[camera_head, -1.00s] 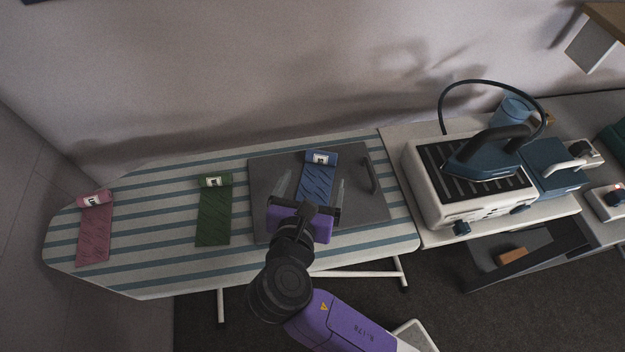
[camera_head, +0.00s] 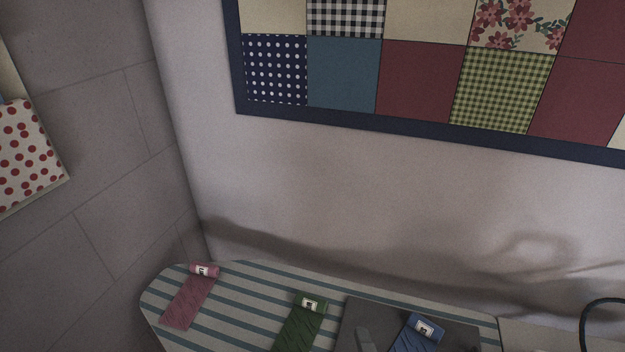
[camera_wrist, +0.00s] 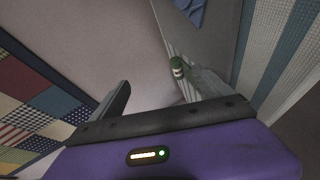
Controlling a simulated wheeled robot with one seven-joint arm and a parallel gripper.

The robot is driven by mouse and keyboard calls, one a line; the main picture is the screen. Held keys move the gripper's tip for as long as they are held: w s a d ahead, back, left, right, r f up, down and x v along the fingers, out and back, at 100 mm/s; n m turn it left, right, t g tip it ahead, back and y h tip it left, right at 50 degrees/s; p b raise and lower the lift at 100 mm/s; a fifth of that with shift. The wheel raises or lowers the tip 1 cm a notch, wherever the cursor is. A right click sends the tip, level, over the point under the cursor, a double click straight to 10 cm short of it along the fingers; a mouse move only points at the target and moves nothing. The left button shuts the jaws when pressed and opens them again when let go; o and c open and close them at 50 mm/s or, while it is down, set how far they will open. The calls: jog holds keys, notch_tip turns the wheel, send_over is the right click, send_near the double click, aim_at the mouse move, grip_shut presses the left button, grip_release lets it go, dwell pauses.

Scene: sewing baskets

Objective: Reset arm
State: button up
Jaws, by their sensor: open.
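My gripper (camera_wrist: 160,98) is open and empty in the wrist view, with its two fingers spread apart. The wrist view looks past the fingers at the wall, a patchwork hanging and part of the ironing board.
The striped ironing board (camera_head: 240,300) bears a pink fabric roll (camera_head: 190,298), a green roll (camera_head: 302,322) and a blue roll (camera_head: 417,335) on the grey board. A patchwork hanging (camera_head: 420,80) is on the wall. A black cord (camera_head: 592,315) shows at the right.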

jog(key=s+d+r+m, duration=0.1)
jog(key=s+d+m, duration=0.3)
jog(key=s, duration=0.4)
jog(key=s+d+r+m, duration=0.1)
jog(key=s+d+m, duration=0.3)
jog(key=s+m, duration=0.3)
jog(key=s+d+r+m+h, duration=0.1)
jog(key=s+d+m, duration=0.3)
jog(key=s, duration=0.6)
jog(key=shift+s+d+r+m, duration=0.25)
jog(key=shift+d+r+m, duration=0.1)
jog(key=shift+r+m, duration=0.3)
